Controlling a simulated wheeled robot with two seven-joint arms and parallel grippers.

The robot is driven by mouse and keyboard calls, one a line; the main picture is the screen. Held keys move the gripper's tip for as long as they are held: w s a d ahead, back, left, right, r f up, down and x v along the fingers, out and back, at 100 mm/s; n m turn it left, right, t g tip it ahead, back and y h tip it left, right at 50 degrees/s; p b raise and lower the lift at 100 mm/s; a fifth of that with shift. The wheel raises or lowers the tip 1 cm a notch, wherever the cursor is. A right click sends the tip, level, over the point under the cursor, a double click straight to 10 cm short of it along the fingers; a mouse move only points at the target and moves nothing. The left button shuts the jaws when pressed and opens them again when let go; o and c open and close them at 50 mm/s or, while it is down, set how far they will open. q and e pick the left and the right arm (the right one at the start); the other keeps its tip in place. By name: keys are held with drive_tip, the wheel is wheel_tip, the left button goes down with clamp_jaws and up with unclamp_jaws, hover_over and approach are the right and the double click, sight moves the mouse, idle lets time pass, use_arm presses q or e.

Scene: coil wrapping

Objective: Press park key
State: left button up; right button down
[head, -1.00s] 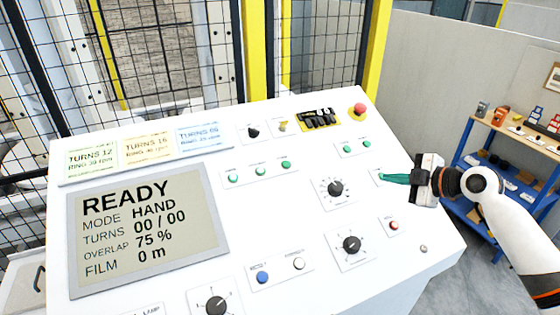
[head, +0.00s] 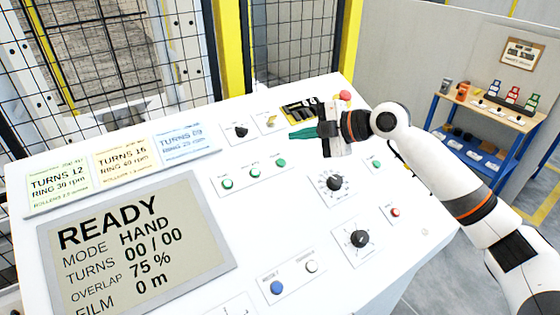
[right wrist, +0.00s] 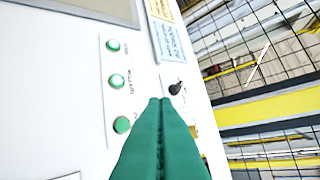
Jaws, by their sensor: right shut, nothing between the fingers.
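The control panel (head: 300,220) carries a row of three green buttons (head: 255,173) on one plate; their small labels are too blurred to read for certain, so I cannot tell which is the park key. The same row shows in the right wrist view (right wrist: 116,81). My right gripper (head: 292,134), with green fingers, is shut and empty above the panel's upper part, up and right of that row. In the right wrist view its fingertips (right wrist: 160,101) appear beside the lowest green button, near a black knob (right wrist: 175,88). My left gripper is not in view.
The display (head: 135,245) reads READY, MODE HAND, TURNS 00 / 00. A red mushroom button (head: 345,95) stands at the panel's upper right, close to my right wrist. Black dials (head: 334,183) and a blue button (head: 277,287) lie lower. A mesh fence (head: 110,60) stands behind.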

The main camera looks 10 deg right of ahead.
sight(281, 162)
drive_tip(key=w+f+b, duration=0.1)
drive_tip(key=f, duration=0.1)
drive_tip(key=a+f+b, duration=0.1)
drive_tip(key=f, duration=0.1)
drive_tip(key=w+f+b, duration=0.1)
drive_tip(key=f, duration=0.1)
drive_tip(key=shift+w+a+f+b, duration=0.15)
drive_tip(key=shift+w+f+b, duration=0.2)
drive_tip(key=shift+f+b, duration=0.05)
drive_tip(key=shift+w+a+f+b, duration=0.15)
drive_tip(key=shift+w+f+b, duration=0.25)
drive_tip(key=shift+f+b, duration=0.25)
idle(1.4)
drive_tip(key=shift+w+f+b, duration=0.15)
drive_tip(key=shift+f+b, duration=0.2)
drive_tip(key=shift+b, duration=0.15)
